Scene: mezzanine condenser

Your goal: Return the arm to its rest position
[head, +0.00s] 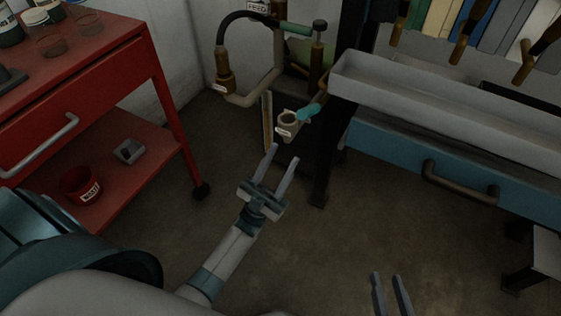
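My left gripper (278,165) is in the middle of the head view, at the end of my arm that comes in from the lower left. Its two fingers are apart and nothing shows between them. It points up toward a small grey labelled cup-like fitting (289,124) and is short of it in the picture. My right gripper (388,280) shows only as two fingers at the bottom edge, right of the middle. They are apart with nothing seen between them. The rest of that arm is out of view.
A red cart (168,98) with jars stands at the left; a red bucket (81,184) sits on its lower shelf. Brown-ended pipework (224,72) is at the back. A workbench with a blue drawer (400,156) and grey tray (430,92) is at the right. Open floor (310,245) lies between.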

